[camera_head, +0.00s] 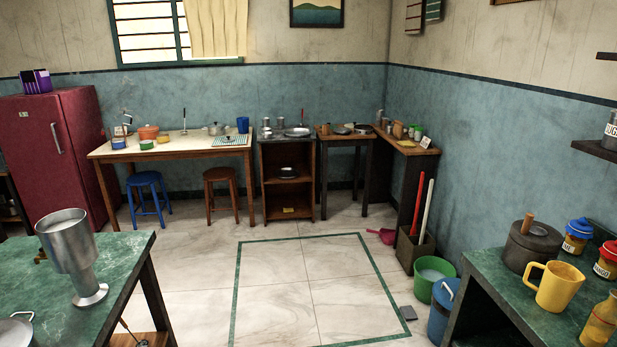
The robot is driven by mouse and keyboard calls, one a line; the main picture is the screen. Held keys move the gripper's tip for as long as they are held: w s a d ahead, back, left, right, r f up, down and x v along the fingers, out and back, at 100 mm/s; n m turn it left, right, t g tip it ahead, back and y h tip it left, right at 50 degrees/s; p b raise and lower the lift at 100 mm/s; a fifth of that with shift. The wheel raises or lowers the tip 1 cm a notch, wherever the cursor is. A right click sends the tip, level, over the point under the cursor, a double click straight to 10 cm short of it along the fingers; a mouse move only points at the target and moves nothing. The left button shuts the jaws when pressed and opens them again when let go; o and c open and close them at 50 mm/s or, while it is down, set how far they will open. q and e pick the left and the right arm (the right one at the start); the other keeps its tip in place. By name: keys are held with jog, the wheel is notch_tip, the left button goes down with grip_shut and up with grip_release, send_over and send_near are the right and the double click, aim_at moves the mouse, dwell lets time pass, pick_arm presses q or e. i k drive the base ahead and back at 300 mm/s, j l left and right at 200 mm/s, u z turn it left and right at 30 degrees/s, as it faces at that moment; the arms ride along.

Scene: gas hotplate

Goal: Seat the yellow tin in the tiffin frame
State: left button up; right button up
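A long wooden table (190,151) with a pale top stands against the far wall. Near its left end is a thin upright metal frame (127,119), which looks like the tiffin frame. A small blue tin (118,144) with a pale top stands at its foot; I cannot tell if it is inside the frame. All are small and far off. Neither of my grippers is in view.
Blue (147,190) and brown (221,190) stools stand at the table's front. The tiled floor (310,285) is clear in the middle, between a green table (120,265) and a green counter (500,285).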

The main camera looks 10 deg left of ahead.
aim_at(109, 131)
jog(key=i+j+u, duration=0.1)
jog(key=i+u, duration=0.2)
jog(key=i, duration=0.55)
jog(key=i+u, duration=0.3)
jog(key=i, duration=0.55)
jog(key=i+l, duration=0.1)
jog(key=i, duration=1.6)
jog(key=i+j+u, duration=0.15)
jog(key=i+u, duration=0.25)
jog(key=i, duration=0.15)
jog(key=i+u, duration=0.4)
jog(key=i, duration=0.15)
jog(key=i+l+u, duration=0.25)
jog(key=i+u, duration=0.15)
jog(key=i, duration=0.15)
jog(key=i+j+z, duration=0.15)
jog(key=i+j, duration=0.25)
jog(key=i, duration=0.25)
jog(key=i+j+z, duration=0.2)
jog(key=i+j, duration=0.25)
jog(key=i, duration=0.2)
